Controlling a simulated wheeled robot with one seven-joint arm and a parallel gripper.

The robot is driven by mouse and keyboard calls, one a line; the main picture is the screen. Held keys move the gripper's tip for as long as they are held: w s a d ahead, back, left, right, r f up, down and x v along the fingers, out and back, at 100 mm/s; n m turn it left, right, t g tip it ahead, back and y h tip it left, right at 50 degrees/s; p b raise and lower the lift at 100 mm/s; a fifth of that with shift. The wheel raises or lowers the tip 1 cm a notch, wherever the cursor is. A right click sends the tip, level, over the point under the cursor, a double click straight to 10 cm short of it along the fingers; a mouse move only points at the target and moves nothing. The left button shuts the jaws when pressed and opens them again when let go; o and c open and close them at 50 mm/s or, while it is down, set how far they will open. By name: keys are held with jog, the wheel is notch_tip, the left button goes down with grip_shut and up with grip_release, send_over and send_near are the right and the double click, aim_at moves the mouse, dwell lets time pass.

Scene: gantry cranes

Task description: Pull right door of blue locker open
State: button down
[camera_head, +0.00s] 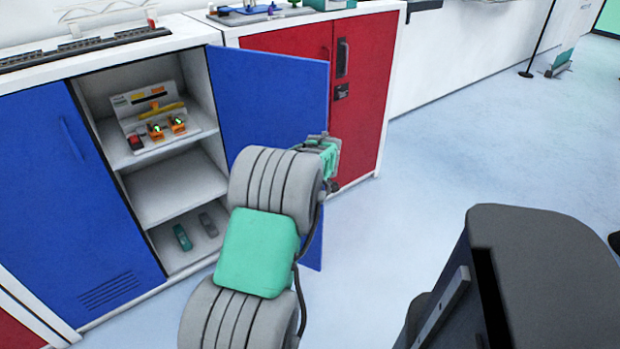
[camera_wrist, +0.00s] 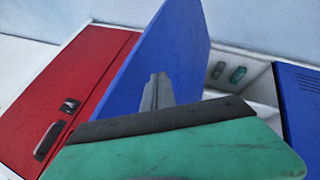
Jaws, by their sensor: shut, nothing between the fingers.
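The blue locker's right door (camera_head: 262,95) stands swung well out from the locker, and the right half of the locker is uncovered. Its left door (camera_head: 75,190) is shut. My gripper (camera_head: 332,160) is by the outer edge of the right door, partly hidden by my arm. In the wrist view, my shut, empty grey fingers (camera_wrist: 157,92) show against the right door (camera_wrist: 182,45). I cannot tell whether they touch it. The right door's handle is not visible.
Shelves inside hold a panel with gauges (camera_head: 150,100), small orange items (camera_head: 167,130), and a green object (camera_head: 183,237) at the bottom. A red locker (camera_head: 372,90) stands to the right, its doors shut.

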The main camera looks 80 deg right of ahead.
jog(key=s+a+r+p, duration=0.1)
jog(key=s+a+r, duration=0.1)
jog(key=a+r, duration=0.65)
jog(key=w+a+r+n+t+y+p, duration=0.1)
jog(key=w+a+r+p, duration=0.2)
jog(key=w, duration=0.4)
jog(key=w+a+r+y+p, duration=0.1)
jog(key=w+a+r+p, duration=0.15)
jog(key=w+a, duration=0.4)
jog(key=w+a+r+n+y+p, duration=0.1)
jog(key=w+a+r+p, duration=0.15)
jog(key=w+a, duration=0.5)
jog(key=w+a+r+n+y+p, duration=0.1)
jog(key=w+a+r+p, duration=0.1)
jog(key=w+a+r, duration=0.4)
jog(key=w+a+r+y+p, duration=0.1)
jog(key=w+a+p, duration=0.1)
jog(key=a, duration=0.6)
jog(key=w+a+r+p, duration=0.2)
jog(key=a, duration=0.6)
jog(key=s+a+r+n+y+p, duration=0.1)
jog(key=s+a+p, duration=0.1)
jog(key=a, duration=0.7)
jog(key=s+a+r+y+p, duration=0.1)
jog(key=s+a+r+p, duration=0.1)
jog(key=a, duration=0.7)
jog(key=shift+s+n+p, duration=0.4)
jog(key=shift+s+p, duration=0.1)
jog(key=shift+s, duration=0.2)
